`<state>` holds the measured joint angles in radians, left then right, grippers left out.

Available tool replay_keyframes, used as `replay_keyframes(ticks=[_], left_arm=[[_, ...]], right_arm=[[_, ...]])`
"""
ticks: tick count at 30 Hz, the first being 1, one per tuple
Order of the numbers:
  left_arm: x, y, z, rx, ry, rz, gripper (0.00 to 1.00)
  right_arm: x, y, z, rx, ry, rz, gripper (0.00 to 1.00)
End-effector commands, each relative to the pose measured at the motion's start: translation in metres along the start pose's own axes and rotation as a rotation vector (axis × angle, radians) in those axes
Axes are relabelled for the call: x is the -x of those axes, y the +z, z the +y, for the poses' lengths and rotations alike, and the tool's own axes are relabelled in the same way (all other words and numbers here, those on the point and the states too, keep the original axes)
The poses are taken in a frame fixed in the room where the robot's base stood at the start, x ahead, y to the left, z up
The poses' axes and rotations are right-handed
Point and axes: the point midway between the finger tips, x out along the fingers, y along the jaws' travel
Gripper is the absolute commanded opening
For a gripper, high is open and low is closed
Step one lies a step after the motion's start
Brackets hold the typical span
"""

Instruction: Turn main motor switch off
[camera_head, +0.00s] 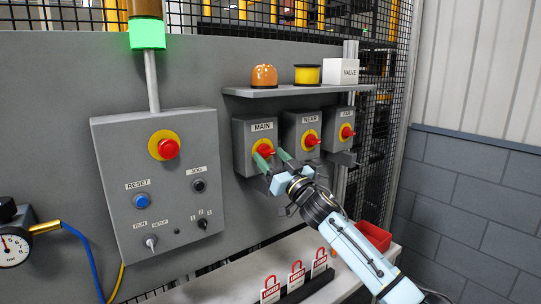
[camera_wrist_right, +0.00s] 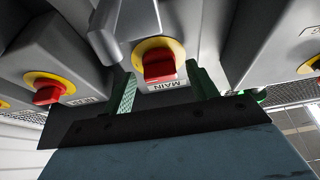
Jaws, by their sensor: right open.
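The main motor switch is a grey box labelled MAIN (camera_head: 262,127) on the panel, with a red knob (camera_head: 265,149) on a yellow disc. In the right wrist view, the red knob (camera_wrist_right: 158,66) is near the middle, with the MAIN label upside down beneath it. My right gripper (camera_head: 272,160) is open in front of this knob. Its green fingers, seen in the right wrist view (camera_wrist_right: 165,90), stand one to each side of the knob with visible gaps. Contact with the knob does not show. My left gripper is out of view.
Similar switch boxes labelled NEAR (camera_head: 309,119) and FAR (camera_head: 346,114) stand close on the right. A shelf (camera_head: 297,90) overhangs them. A control box (camera_head: 162,185) with a lit green lamp (camera_head: 147,34) is on the left. Red-and-white lockout tags (camera_head: 296,276) stand below.

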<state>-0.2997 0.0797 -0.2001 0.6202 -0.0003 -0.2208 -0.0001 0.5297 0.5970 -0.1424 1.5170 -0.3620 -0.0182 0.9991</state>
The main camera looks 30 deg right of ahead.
Motion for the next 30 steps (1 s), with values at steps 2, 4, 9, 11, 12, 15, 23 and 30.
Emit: replay_keyframes(ticks=[2, 4, 9, 11, 12, 15, 23, 30], left_arm=[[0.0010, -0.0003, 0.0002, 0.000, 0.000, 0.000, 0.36], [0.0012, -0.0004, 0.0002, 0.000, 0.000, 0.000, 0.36], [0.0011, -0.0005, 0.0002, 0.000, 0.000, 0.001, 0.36], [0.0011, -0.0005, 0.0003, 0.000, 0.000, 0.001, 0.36], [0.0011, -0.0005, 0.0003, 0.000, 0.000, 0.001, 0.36], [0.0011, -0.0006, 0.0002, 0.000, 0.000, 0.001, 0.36], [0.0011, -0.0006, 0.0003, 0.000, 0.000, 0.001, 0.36], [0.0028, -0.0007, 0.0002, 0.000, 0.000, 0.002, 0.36]], right_arm=[[-0.0054, -0.0005, -0.0003, 0.000, 0.000, 0.000, 0.58], [-0.0074, 0.0001, -0.0004, 0.000, 0.000, -0.001, 0.58], [-0.0085, 0.0005, -0.0003, 0.000, 0.000, -0.001, 0.58], [-0.0084, 0.0004, -0.0004, 0.000, 0.000, -0.001, 0.58], [-0.0083, 0.0004, -0.0004, 0.000, 0.000, -0.001, 0.58], [-0.0082, 0.0004, -0.0004, 0.000, 0.000, -0.001, 0.48], [-0.0081, 0.0003, -0.0004, 0.000, 0.000, -0.001, 0.17], [-0.0082, -0.0001, 0.0002, 0.025, -0.010, -0.001, 0.17]])
